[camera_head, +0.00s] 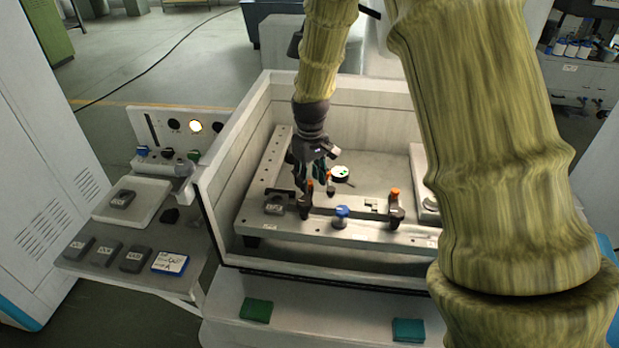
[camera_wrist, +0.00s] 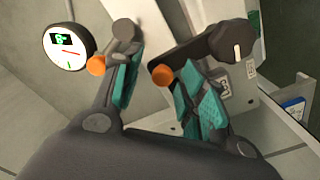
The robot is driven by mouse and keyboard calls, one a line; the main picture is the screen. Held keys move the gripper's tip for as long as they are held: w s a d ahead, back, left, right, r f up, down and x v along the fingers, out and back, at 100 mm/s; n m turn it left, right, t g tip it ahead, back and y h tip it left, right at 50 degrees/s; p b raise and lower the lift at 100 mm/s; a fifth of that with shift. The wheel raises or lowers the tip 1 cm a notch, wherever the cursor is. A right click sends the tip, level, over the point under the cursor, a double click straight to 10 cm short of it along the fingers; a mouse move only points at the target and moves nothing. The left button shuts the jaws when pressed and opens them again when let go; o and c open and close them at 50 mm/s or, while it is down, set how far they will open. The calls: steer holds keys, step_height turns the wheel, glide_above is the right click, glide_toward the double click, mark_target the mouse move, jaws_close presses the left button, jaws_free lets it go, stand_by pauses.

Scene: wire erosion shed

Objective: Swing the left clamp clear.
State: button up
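The left clamp (camera_head: 304,208) is a dark clamp with an orange tip, standing at the left end of a bar on the metal fixture plate (camera_head: 262,222). My gripper (camera_head: 318,172) reaches down from above, just behind and over this clamp. In the wrist view, my gripper (camera_wrist: 160,88) has its two teal-padded fingers apart. A dark arm with an orange end (camera_wrist: 162,75) and a round head shows at the right finger, overlapping it. I cannot tell whether they touch. A second orange knob (camera_wrist: 97,66) is beside the left finger. The right clamp (camera_head: 396,210) stands upright, also orange-tipped.
A round dial gauge (camera_head: 340,173) is close behind my gripper. A blue-topped knob (camera_head: 341,213) stands at the plate's front. The tank wall (camera_head: 209,218) rises at left. A side shelf (camera_head: 92,258) holds several grey blocks. Green and teal pads lie on the front ledge.

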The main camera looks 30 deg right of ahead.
steer(key=shift+a, duration=0.1)
step_height(320, 180, up, 12)
stand_by(0.7)
stand_by(0.4)
